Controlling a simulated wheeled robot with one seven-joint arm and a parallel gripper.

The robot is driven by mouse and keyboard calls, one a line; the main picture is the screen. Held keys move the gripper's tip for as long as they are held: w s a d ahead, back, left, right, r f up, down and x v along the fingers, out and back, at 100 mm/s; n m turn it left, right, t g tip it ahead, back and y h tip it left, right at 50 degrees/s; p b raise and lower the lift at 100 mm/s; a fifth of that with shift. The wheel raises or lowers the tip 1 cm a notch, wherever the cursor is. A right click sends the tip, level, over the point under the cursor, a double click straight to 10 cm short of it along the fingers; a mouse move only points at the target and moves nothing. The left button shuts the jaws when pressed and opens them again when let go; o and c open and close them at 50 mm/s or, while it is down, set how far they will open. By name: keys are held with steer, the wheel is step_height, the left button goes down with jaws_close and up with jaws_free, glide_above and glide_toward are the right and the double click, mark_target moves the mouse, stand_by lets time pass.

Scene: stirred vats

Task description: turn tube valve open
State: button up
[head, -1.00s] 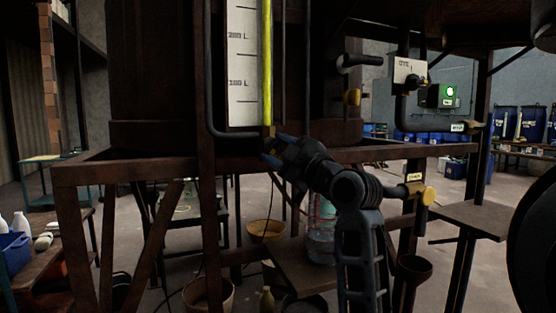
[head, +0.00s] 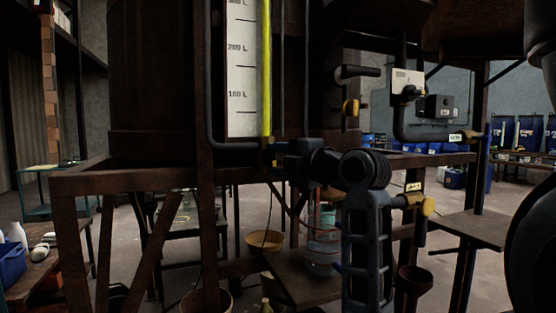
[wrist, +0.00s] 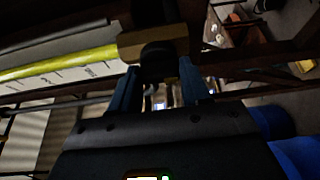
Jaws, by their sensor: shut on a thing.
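The clear sight tube with yellow liquid (head: 266,70) runs up beside a white litre scale (head: 242,70) on the dark vat. It also shows in the wrist view as a yellow tube (wrist: 60,65). The tube valve at its foot has a brass body (wrist: 152,42) and a dark round knob (wrist: 158,58). My gripper (wrist: 158,70) has its two blue fingers on either side of this knob and is shut on it. In the head view my gripper (head: 272,153) is at the tube's foot and largely hides the valve. I cannot tell how far the valve is turned.
A rusty frame beam (head: 130,178) runs just below my gripper. To the right are a yellow-handled valve (head: 428,205), a grey pipe (head: 402,125) and a dark control box (head: 437,107). A bucket (head: 265,241) and a large bottle (head: 322,250) stand below.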

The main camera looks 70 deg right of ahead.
stand_by(0.4)
steer(key=o, duration=1.1)
steer(key=shift+c, duration=0.2)
